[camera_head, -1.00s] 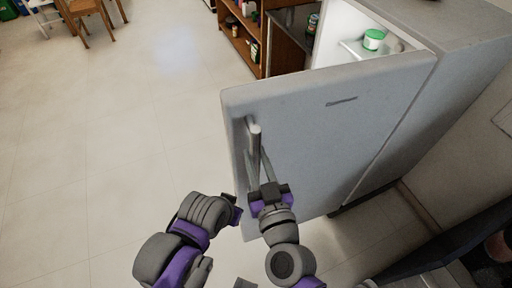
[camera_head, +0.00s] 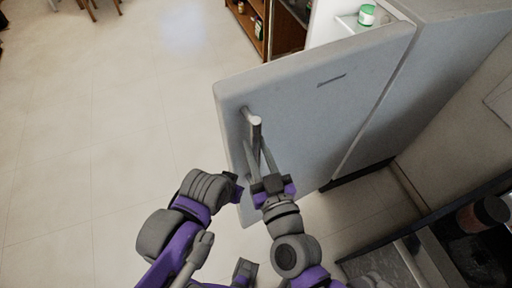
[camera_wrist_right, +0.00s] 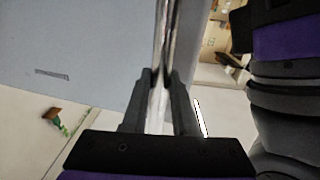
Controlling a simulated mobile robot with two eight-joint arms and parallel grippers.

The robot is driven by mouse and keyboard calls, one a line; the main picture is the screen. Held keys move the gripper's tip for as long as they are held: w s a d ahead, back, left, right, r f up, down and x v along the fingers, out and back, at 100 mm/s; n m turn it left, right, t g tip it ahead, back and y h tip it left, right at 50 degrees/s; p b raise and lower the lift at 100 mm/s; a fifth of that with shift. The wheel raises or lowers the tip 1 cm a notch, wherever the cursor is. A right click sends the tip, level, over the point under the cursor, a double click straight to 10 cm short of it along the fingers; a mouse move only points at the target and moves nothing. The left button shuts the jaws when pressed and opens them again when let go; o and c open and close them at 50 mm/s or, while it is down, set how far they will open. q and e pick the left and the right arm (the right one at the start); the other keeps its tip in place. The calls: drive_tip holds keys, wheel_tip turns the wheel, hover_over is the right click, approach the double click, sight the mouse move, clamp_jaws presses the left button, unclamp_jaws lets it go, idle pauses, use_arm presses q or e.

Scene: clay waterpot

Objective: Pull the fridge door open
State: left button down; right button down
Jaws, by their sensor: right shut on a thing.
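The grey fridge door (camera_head: 320,115) stands open, swung away from the fridge body (camera_head: 450,50), with part of the bright interior showing behind it. Its metal handle (camera_head: 254,132) runs along the door's left side. My right gripper (camera_head: 257,160) is shut on the handle. In the right wrist view, the fingers (camera_wrist_right: 160,105) sit on both sides of the handle bar (camera_wrist_right: 160,70), with the door (camera_wrist_right: 70,50) to the left. My left arm's end (camera_head: 232,188) is just left of the right gripper. Its fingers cannot be made out.
A jar with a green lid (camera_head: 366,15) stands on a shelf inside the fridge. A wooden shelf unit (camera_head: 260,28) is behind the door. Chair legs (camera_head: 88,8) show at the top left. A dark counter (camera_head: 450,240) is at the lower right. The floor (camera_head: 100,130) on the left is clear.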

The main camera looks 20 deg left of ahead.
drive_tip(key=shift+d, duration=0.25)
idle(0.3)
drive_tip(key=c, duration=1)
unclamp_jaws()
drive_tip(key=o, duration=0.3)
drive_tip(key=shift+w, duration=0.15)
